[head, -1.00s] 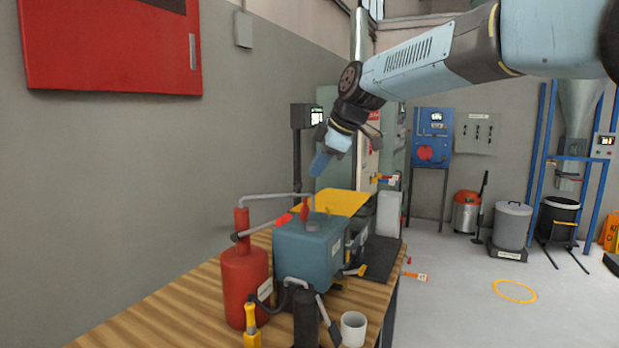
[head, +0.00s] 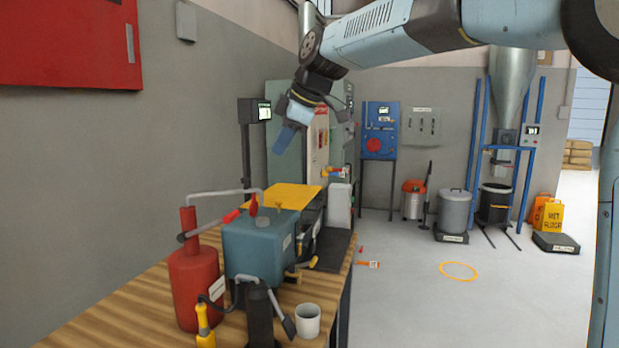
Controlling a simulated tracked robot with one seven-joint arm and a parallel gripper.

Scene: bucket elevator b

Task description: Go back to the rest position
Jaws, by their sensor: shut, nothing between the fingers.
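My gripper (head: 281,148) hangs at the end of my raised arm, pointing down and slightly left in the head view. It looks shut, with nothing held. It shows above the yellow sheet (head: 285,194) and the blue-grey box machine (head: 256,248) on the wooden workbench (head: 130,308), apart from both. The arm reaches in from the upper right. The exact gap between the fingertips is too small to see.
A red cylinder (head: 195,285), a black canister (head: 259,318) and a white cup (head: 307,320) stand on the bench. A small monitor (head: 256,110) stands behind. Blue panel (head: 380,130), grey bin (head: 454,212) and hopper frame (head: 506,130) are farther back.

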